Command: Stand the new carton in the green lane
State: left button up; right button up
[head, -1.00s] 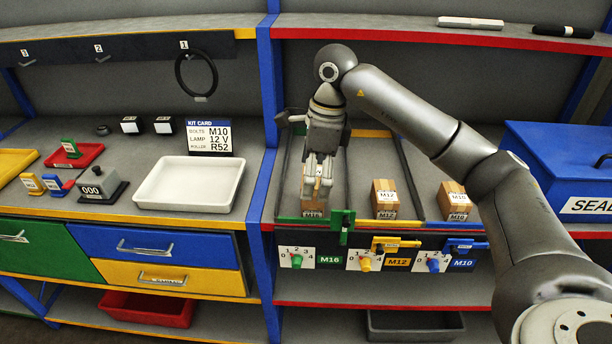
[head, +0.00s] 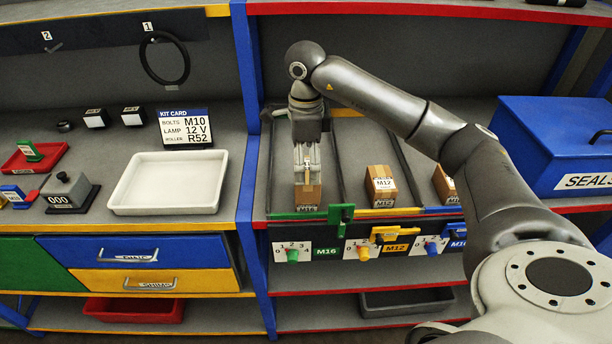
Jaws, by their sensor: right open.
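A brown carton labelled M16 (head: 307,197) stands at the front of the green lane (head: 288,216), behind the green gate (head: 341,219). My right gripper (head: 307,180) reaches down over this carton with its fingers open at the carton's top; whether they touch it I cannot tell. The M12 carton (head: 381,186) stands in the yellow lane and the M10 carton (head: 444,184) in the blue lane, partly hidden by my right arm. My left gripper is not in view.
Low dividers (head: 334,170) separate the lanes. A blue SEALS box (head: 560,145) stands at the right. On the left are a white tray (head: 168,182), a kit card (head: 186,129) and a hanging black ring (head: 165,58). A blue upright (head: 247,150) parts the two bays.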

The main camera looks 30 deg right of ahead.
aim_at(307, 170)
notch_tip(307, 170, down, 3)
jog(key=shift+s+d+f+p, duration=0.1)
jog(key=shift+s+p, duration=0.05)
jog(key=shift+p, duration=0.75)
jog(key=shift+f, duration=0.55)
jog(key=shift+c, duration=0.9)
jog(key=c, duration=1.2)
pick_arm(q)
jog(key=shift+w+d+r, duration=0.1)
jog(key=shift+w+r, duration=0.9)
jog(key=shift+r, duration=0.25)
pick_arm(e)
jog(key=shift+c, duration=0.2)
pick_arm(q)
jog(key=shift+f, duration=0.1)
pick_arm(e)
jog(key=shift+r, duration=0.1)
